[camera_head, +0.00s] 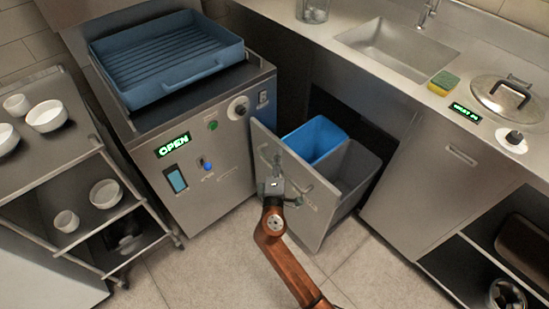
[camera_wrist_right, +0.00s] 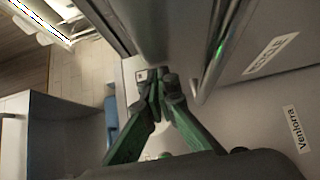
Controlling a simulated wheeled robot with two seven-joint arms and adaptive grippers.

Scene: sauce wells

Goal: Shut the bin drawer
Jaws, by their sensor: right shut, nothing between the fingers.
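The bin drawer (camera_head: 318,228) stands pulled out from under the counter, its steel front panel angled toward me. Behind the panel sit a blue bin (camera_head: 315,138) and a grey bin (camera_head: 358,165), both showing their open tops. My right gripper (camera_head: 273,186) is in front of the panel's outer face, and its arm hides part of the panel. In the right wrist view its green-sided fingers (camera_wrist_right: 160,84) are closed together with nothing between them. I cannot tell whether the fingertips touch the panel. My left gripper is in neither view.
A steel machine (camera_head: 225,160) with a lit OPEN display and a blue tray (camera_head: 165,65) on top stands left of the drawer. A closed cabinet (camera_head: 425,185) is on the right. A shelf rack (camera_head: 60,170) with white bowls is at far left. Floor (camera_head: 370,265) before the drawer is clear.

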